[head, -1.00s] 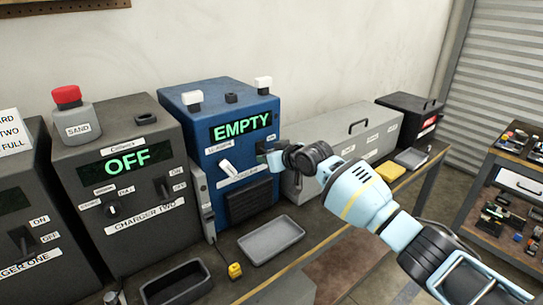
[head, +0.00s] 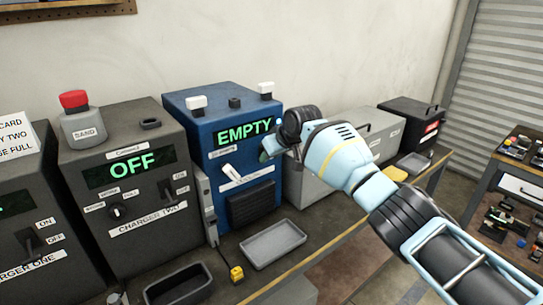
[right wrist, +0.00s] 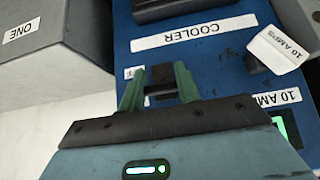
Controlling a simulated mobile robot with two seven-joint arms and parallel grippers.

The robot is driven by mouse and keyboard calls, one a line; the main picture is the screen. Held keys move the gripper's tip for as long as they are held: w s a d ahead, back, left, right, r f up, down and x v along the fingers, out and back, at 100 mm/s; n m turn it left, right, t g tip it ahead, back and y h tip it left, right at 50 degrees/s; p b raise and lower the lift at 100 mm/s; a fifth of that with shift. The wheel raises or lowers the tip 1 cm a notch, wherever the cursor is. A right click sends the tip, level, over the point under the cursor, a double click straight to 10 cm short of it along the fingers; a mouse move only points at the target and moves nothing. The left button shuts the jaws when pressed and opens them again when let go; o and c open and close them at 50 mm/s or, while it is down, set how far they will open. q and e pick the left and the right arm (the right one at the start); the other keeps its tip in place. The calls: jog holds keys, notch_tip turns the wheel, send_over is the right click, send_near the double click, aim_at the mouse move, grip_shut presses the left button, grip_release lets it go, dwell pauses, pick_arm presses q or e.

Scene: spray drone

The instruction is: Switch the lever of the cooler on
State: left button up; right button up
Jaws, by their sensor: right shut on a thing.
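The blue cooler (head: 207,140) stands on the bench in the head view, its display reading EMPTY. My right gripper (head: 268,153) is at the right side of the cooler's front, below the display. In the right wrist view, which shows the cooler upside down, the green fingers of my right gripper (right wrist: 161,88) are shut on a small dark lever (right wrist: 163,74) beside the COOLER label (right wrist: 194,34). The fingers cover part of a label next to the lever, so its on or off position is unclear. My left gripper is not in view.
A white-handled switch (head: 229,172) is left of my gripper on the same panel. CHARGER TWO (head: 125,175) stands to the left, and a grey box (head: 312,180) is close on the right. A grey tray (head: 272,244) lies in front.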

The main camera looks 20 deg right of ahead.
jog(key=shift+f, duration=0.1)
jog(key=o, duration=0.9)
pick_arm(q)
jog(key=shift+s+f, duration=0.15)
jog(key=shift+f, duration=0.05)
pick_arm(e)
jog(key=shift+o, duration=0.4)
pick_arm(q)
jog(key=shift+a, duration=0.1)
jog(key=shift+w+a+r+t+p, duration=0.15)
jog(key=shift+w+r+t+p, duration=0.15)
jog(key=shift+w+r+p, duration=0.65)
pick_arm(e)
jog(key=v, duration=0.8)
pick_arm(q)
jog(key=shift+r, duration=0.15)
pick_arm(e)
jog(key=shift+f, duration=0.1)
